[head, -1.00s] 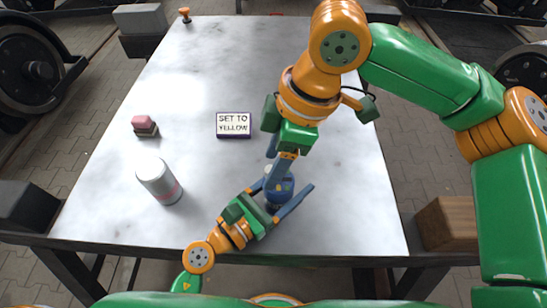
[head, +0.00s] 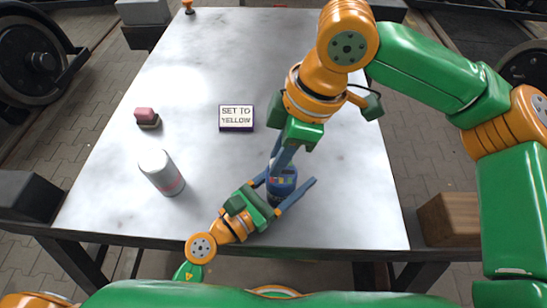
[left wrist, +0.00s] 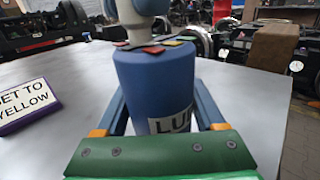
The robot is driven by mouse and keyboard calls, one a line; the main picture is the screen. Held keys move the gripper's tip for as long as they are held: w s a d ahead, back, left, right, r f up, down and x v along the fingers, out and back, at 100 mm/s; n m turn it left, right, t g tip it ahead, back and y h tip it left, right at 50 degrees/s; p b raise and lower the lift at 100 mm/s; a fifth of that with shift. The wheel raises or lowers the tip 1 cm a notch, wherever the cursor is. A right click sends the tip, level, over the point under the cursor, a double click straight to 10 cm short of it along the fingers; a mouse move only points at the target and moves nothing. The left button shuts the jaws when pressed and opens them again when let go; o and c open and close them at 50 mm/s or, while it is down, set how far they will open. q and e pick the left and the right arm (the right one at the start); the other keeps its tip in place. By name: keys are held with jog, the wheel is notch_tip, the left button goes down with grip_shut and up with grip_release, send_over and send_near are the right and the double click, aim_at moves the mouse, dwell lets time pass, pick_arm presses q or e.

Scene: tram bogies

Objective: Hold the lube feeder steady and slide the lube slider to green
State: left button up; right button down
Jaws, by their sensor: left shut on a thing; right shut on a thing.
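The lube feeder (head: 282,185) is a blue cylinder standing upright near the table's front edge. Coloured patches show on its top, and red, yellow and green ones show in the left wrist view (left wrist: 155,80), above a partly cut-off "LU" label. My left gripper (head: 287,182) is shut on the feeder, one finger on each side. My right gripper (head: 277,160) reaches down from above and is shut at the feeder's top. The lube slider is hidden there, so I cannot tell its colour position. A sign (head: 236,118) reads "SET TO YELLOW", unlike the task's green.
A white can with a red band (head: 161,172) stands left of my left gripper. A pink-and-dark block (head: 147,118) lies farther back on the left. A small orange knob-like piece (head: 188,6) is at the far left. The table's (head: 200,70) middle and back are mostly clear.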

jog(key=shift+d, duration=1.3)
jog(key=c, duration=0.7)
grip_release()
jog(key=shift+o, duration=0.2)
pick_arm(q)
jog(key=o, duration=1.5)
pick_arm(e)
jog(key=v, duration=1.2)
